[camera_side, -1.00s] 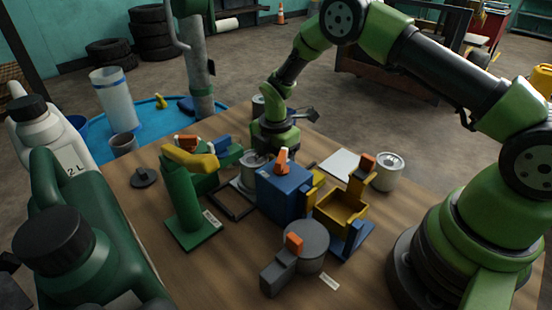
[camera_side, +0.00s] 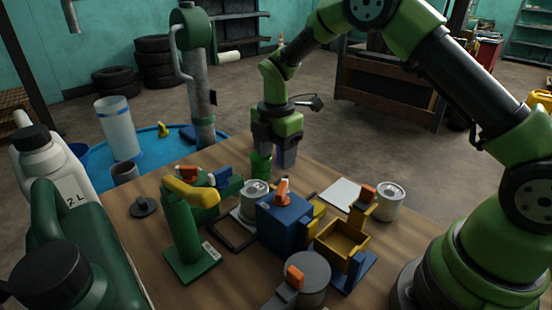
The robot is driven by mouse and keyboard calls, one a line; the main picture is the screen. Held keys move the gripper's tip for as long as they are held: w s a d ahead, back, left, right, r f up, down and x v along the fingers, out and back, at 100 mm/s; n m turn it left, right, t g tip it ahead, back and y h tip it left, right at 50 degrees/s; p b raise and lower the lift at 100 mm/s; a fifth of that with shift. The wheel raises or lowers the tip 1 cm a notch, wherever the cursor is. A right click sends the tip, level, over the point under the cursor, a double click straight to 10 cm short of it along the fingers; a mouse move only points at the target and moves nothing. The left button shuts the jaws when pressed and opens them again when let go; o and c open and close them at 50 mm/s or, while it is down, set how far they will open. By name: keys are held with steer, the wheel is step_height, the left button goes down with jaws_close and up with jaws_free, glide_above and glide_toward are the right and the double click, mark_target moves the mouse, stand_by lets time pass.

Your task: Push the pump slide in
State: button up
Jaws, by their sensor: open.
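Several small mechanisms with orange knobs stand on the wooden table; I cannot tell for sure which holds the pump slide. A green upright unit with a yellow handle (camera_side: 192,194) stands at left on a green base. A blue box with an orange lever (camera_side: 283,224) is in the middle. A yellow open tray unit (camera_side: 343,244) is to its right. A grey round unit with an orange knob (camera_side: 306,277) is in front. My gripper (camera_side: 276,148) is open, pointing down at the table's far edge, behind the blue box.
A metal can (camera_side: 253,200) sits behind the blue box, and a whitish can (camera_side: 389,202) stands at right. A white card (camera_side: 341,193) lies between them. Large bottles (camera_side: 95,240) crowd the left edge. Bare wood shows at front left.

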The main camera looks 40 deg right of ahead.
steer(key=shift+d, duration=0.1)
steer(key=c, duration=0.3)
steer(key=d+m+y, duration=0.1)
steer(key=m, duration=0.1)
steer(key=s+d+f+m+y, duration=0.1)
steer(key=m, duration=0.1)
steer(key=s+d+m+y, duration=0.1)
steer(key=d+m, duration=0.1)
steer(key=shift+s+f, duration=0.15)
jaws_close()
steer(key=s+d+m+t+y, duration=0.1)
steer(key=d+m+t+y, duration=0.2)
steer(key=d+m+t, duration=0.55)
steer(key=w+a+f+g, duration=0.1)
steer(key=a+f, duration=0.1)
steer(key=w+a+f+m+g, duration=0.1)
steer(key=a+f, duration=0.1)
steer(key=f, duration=0.1)
steer(key=w+a+f+m+g, duration=0.1)
steer(key=a+f+g, duration=0.1)
steer(key=f, duration=0.1)
steer(key=shift+w+a+f, duration=0.1)
steer(key=shift+w+a, duration=0.15)
steer(key=a, duration=0.2)
steer(key=shift+a+r, duration=0.2)
steer(key=shift+a, duration=0.7)
